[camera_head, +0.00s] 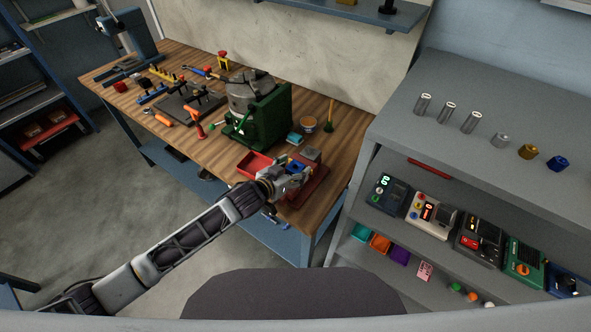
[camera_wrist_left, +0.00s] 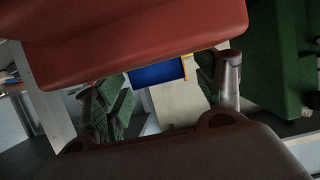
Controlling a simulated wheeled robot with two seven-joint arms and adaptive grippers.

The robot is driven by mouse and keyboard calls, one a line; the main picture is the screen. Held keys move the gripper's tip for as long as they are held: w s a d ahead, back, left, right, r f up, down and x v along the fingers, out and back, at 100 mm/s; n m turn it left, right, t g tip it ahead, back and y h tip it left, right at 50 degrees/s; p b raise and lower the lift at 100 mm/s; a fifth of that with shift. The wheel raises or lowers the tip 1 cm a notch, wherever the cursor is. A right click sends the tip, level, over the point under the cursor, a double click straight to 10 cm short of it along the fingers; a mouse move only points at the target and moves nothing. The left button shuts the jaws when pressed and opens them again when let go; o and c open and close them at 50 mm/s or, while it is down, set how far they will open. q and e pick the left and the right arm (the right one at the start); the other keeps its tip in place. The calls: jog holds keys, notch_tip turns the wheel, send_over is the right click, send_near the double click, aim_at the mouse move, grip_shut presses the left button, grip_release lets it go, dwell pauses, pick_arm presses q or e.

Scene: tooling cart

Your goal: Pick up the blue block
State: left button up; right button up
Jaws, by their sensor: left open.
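A small blue block (camera_head: 296,165) shows at the front edge of the wooden bench, beside my left gripper (camera_head: 296,178). My left gripper is open, close over the red base (camera_head: 316,186) at the bench's front right corner. In the left wrist view a blue piece (camera_wrist_left: 157,73) with a yellow edge shows in the gap between the two fingers of my left gripper (camera_wrist_left: 165,95), beyond them. I cannot tell whether it is the same block. A large red part (camera_wrist_left: 130,35) covers the upper left there and hides what lies behind. My right gripper is not in view.
A red tray (camera_head: 254,165) lies left of the gripper, and a grey block (camera_head: 311,154) stands just behind. A green machine (camera_head: 262,118) rises farther back. The grey shelf (camera_head: 480,165) with instruments is to the right. Bare wood (camera_head: 345,150) shows right of the red base.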

aim_at(293, 169)
pick_arm(q)
jog(key=shift+w+d, duration=0.1)
dwell(0.4)
jog(key=c, duration=1.3)
jog(key=shift+o, duration=0.2)
jog(key=shift+r, duration=0.15)
notch_tip(293, 169, up, 10)
jog(key=shift+b, duration=0.4)
